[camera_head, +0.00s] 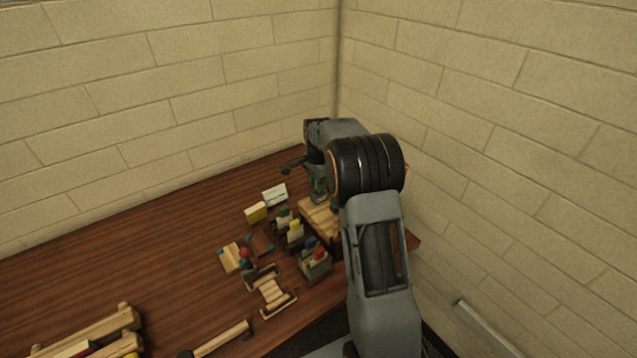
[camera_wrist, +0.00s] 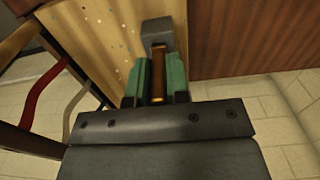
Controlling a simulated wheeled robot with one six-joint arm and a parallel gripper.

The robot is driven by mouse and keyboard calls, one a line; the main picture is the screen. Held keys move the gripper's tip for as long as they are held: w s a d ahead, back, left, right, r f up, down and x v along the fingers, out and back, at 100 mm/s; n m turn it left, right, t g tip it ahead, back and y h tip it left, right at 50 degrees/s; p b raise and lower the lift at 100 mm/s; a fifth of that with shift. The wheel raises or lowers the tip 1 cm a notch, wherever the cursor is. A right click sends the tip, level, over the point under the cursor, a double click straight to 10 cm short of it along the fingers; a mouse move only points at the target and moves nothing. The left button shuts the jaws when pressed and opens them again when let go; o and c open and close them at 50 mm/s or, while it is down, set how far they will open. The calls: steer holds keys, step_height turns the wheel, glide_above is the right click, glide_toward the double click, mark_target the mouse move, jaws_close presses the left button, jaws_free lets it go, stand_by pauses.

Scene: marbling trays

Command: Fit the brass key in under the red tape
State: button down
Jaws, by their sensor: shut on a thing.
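My gripper (camera_wrist: 158,68) has green fingers and is shut on a narrow brass piece, the brass key (camera_wrist: 158,86), which lies lengthwise between them in the wrist view. A grey block (camera_wrist: 157,30) shows just beyond the fingertips; I cannot tell whether it is joined to the key. The red tape (camera_wrist: 46,78) is a curved strip at the left of the wrist view, across dark wooden rails, apart from the key. In the head view my gripper (camera_head: 319,188) points down over a pale wooden board (camera_head: 318,213); the key and tape are too small to make out there.
A pale strip (camera_wrist: 76,108) runs beside the red tape. Brick walls close off the back and right. The table's left part (camera_head: 110,250) is mostly clear.

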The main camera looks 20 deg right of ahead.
steer(key=shift+r, duration=0.1)
stand_by(0.3)
steer(key=shift+r+p, duration=1.5)
steer(key=shift+r, duration=0.45)
